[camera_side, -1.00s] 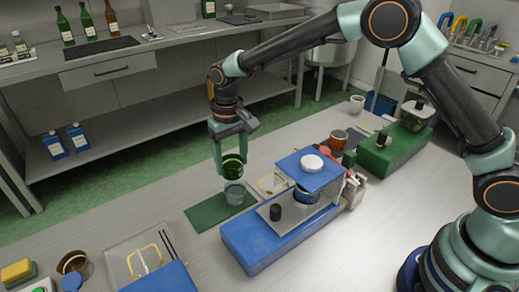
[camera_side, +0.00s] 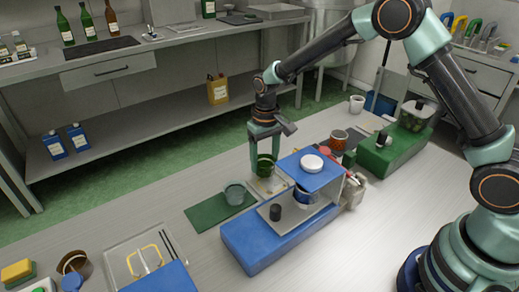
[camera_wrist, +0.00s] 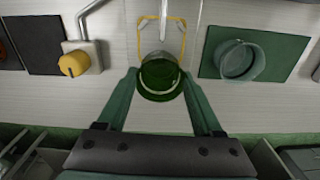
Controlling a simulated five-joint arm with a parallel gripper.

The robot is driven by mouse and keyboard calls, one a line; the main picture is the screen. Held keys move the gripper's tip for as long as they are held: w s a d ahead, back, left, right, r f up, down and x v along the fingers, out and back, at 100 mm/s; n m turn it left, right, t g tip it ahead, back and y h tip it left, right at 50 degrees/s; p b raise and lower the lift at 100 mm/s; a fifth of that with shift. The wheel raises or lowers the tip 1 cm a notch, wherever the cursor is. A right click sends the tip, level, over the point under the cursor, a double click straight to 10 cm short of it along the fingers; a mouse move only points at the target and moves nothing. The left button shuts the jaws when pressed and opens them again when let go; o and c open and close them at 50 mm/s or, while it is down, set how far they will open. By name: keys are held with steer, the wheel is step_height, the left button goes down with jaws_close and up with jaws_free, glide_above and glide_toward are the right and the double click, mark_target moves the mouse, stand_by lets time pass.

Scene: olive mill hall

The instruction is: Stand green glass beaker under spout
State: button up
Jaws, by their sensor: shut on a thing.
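The green glass beaker (camera_side: 265,168) is upright between the fingers of my gripper (camera_side: 265,158), which is shut on it. In the wrist view the beaker (camera_wrist: 160,80) shows from above, overlapping the near end of a yellow outline (camera_wrist: 183,45) on the worktop. A thin grey spout (camera_wrist: 163,22) reaches over the outline's far part, ahead of the beaker. The side view shows the outline (camera_side: 272,185) beside the blue-based machine (camera_side: 262,240). I cannot tell whether the beaker's bottom touches the surface.
A clear glass beaker (camera_side: 235,194) stands on a green mat (camera_side: 208,214), left of my gripper in the side view. A yellow knob (camera_wrist: 73,64) and a bent pipe (camera_wrist: 90,18) are left in the wrist view. An amber jar (camera_side: 338,140) stands farther right.

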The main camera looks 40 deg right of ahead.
mark_target(270, 165)
steer(key=shift+f, duration=0.85)
steer(key=shift+s, duration=1.5)
steer(key=shift+s+f, duration=0.1)
steer(key=shift+f, duration=0.05)
steer(key=o, duration=1.1)
steer(key=shift+w+r, duration=0.15)
steer(key=shift+r, duration=1.1)
steer(key=shift+w+r, duration=0.2)
steer(key=shift+r, duration=1.1)
steer(key=shift+w+r, duration=0.15)
steer(key=shift+r, duration=1.1)
